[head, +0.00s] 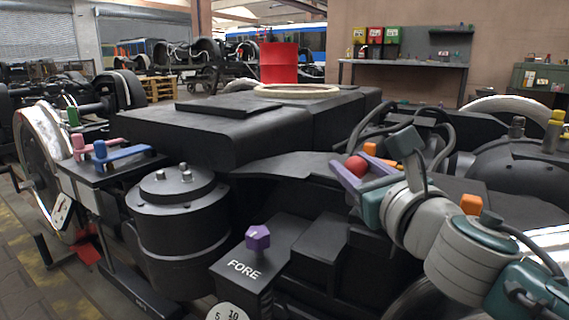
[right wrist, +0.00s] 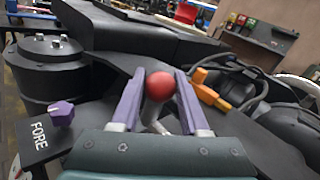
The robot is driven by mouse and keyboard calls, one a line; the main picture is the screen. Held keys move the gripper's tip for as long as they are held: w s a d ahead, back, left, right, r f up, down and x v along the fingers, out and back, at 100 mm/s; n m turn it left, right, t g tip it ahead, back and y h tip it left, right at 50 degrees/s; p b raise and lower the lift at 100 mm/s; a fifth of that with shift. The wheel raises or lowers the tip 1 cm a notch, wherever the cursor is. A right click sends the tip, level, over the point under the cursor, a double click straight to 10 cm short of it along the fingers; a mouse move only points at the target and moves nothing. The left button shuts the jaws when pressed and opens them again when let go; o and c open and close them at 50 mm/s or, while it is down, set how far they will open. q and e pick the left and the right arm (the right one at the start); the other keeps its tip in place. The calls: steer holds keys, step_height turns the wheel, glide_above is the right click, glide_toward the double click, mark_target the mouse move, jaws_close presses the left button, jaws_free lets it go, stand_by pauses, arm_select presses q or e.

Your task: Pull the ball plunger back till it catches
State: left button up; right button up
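The plunger's red ball (head: 356,166) stands out among the dark parts right of centre in the head view. In the right wrist view the red ball (right wrist: 159,86) sits on a pale stem in the middle. My right gripper (head: 362,174) is at the ball. Its two purple-grey fingers (right wrist: 160,78) are spread, one on each side of the ball. I cannot tell whether either finger touches it. The lower stem and its seat are partly hidden by the gripper. My left gripper is in neither view.
A purple knob (head: 257,237) stands on a block marked FORE, left of my right arm. Orange parts (right wrist: 210,90) and dark cables lie just right of the ball. A dark round housing (head: 178,205) and pink and blue handles (head: 122,155) stand further left.

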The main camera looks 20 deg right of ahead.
steer(key=o, duration=0.4)
steer(key=shift+w+a, duration=0.15)
steer(key=shift+a, duration=0.05)
steer(key=shift+d, duration=0.1)
steer(key=s+p, duration=0.1)
steer(key=s, duration=0.9)
steer(key=shift+a, duration=0.4)
